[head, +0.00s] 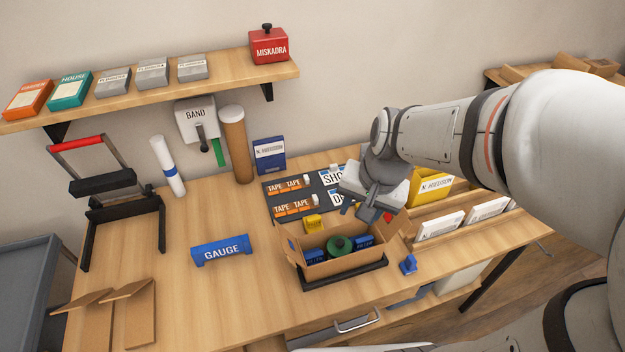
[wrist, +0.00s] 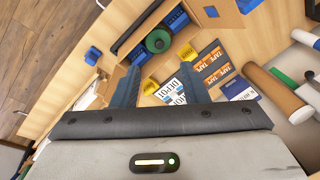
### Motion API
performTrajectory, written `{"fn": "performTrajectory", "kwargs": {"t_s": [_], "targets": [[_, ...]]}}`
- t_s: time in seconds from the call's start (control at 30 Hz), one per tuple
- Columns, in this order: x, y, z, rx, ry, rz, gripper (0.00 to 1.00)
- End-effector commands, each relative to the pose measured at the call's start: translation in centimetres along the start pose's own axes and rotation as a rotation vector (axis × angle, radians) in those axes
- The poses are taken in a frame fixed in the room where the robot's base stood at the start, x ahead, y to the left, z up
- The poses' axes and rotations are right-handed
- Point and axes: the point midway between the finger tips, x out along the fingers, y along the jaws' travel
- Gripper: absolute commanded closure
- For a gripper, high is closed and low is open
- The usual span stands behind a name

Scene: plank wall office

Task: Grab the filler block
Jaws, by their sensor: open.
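Two blue blocks sit in an open cardboard box (head: 345,267). The left one (head: 314,255) and the right one (head: 365,243) carry white lettering that seems to read FILLER. A green round spool (head: 340,244) lies between them. In the wrist view the blue blocks (wrist: 176,19) (wrist: 136,50) sit on either side of the green spool (wrist: 158,41). My gripper (head: 366,212) is open and empty, above the back of the box and apart from the blocks. In the wrist view its two fingers (wrist: 174,60) point toward the box.
A yellow block (head: 313,223) stands behind the box, and a small blue piece (head: 408,264) lies at its right. A blue gauge (head: 221,250) is to the left. Behind are a dark mat with tape boxes (head: 290,187) and a yellow bin (head: 430,187).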

Motion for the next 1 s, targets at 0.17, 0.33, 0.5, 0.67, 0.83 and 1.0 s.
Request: {"fn": "performTrajectory", "kwargs": {"t_s": [0.17,0.33,0.5,0.67,0.83,1.0], "targets": [[4.9,-2.7,-1.9,0.275,-0.107,-0.014,0.60],[10.4,-4.3,-2.9,0.550,-0.185,0.008,0.60],[15.3,-5.0,-3.0,0.780,-0.233,0.054,0.60],[18.2,-5.0,-2.7,0.910,-0.250,0.087,0.60],[19.9,-5.0,-2.4,0.956,-0.254,0.100,0.60],[21.7,-5.0,-1.9,0.956,-0.254,0.100,0.60]]}}
